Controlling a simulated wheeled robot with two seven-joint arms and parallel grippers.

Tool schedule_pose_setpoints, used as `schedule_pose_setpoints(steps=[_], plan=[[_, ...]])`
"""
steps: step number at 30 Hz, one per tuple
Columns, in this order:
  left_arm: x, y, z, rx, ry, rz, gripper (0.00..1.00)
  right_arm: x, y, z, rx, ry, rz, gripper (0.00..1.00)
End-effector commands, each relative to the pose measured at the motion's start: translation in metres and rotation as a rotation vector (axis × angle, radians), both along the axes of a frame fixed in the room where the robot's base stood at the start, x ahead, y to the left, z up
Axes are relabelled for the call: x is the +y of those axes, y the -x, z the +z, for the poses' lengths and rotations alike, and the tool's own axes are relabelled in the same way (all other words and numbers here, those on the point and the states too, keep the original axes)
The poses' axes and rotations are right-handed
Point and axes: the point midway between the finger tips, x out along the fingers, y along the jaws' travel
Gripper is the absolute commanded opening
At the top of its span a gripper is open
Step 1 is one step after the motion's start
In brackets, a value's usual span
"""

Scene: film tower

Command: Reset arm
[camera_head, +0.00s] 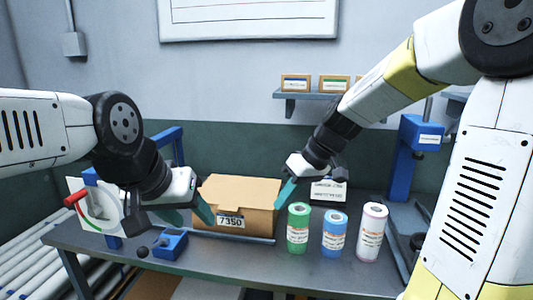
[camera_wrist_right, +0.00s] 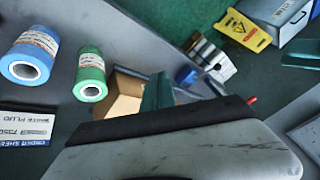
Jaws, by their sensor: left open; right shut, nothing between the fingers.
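My left gripper (camera_head: 172,214) is open at the left end of the cardboard box (camera_head: 262,191), with one teal fingertip in front of the box's left side. My right gripper (camera_head: 287,193) is shut and empty, its teal tip by the box's right end, above the table. In the right wrist view its teal fingertip (camera_wrist_right: 158,92) overlaps the box (camera_wrist_right: 124,98). I cannot tell whether either gripper touches the box. The box is closed and carries a label reading 7350.
Green (camera_head: 298,228), blue (camera_head: 334,233) and white (camera_head: 372,232) rolls stand upright on the grey table (camera_head: 270,262), right of the box. A labelled card (camera_head: 328,191) stands behind them. A blue-framed device (camera_head: 402,160) stands at right.

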Motion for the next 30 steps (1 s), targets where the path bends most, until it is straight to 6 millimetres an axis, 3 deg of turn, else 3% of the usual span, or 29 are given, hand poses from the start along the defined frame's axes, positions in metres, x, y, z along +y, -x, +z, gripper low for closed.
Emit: schedule_pose_setpoints(steps=[1, 9, 15, 21, 30], plan=[[0.000, 0.000, 0.000, 0.000, 0.000, 0.000, 0.50, -0.009, 0.016, 0.010, -0.018, 0.046, -0.055, 0.00], [0.000, 0.000, 0.000, 0.000, 0.000, 0.000, 0.50, -0.063, 0.091, 0.042, -0.102, 0.147, -0.410, 0.00], [0.000, 0.000, 0.000, 0.000, 0.000, 0.000, 0.50, -0.091, 0.128, 0.049, -0.156, 0.110, -0.608, 0.00], [0.000, 0.000, 0.000, 0.000, 0.000, 0.000, 0.50, -0.100, 0.141, 0.048, -0.169, 0.083, -0.681, 0.00], [0.000, 0.000, 0.000, 0.000, 0.000, 0.000, 0.50, -0.100, 0.141, 0.048, -0.169, 0.083, -0.681, 0.00]])
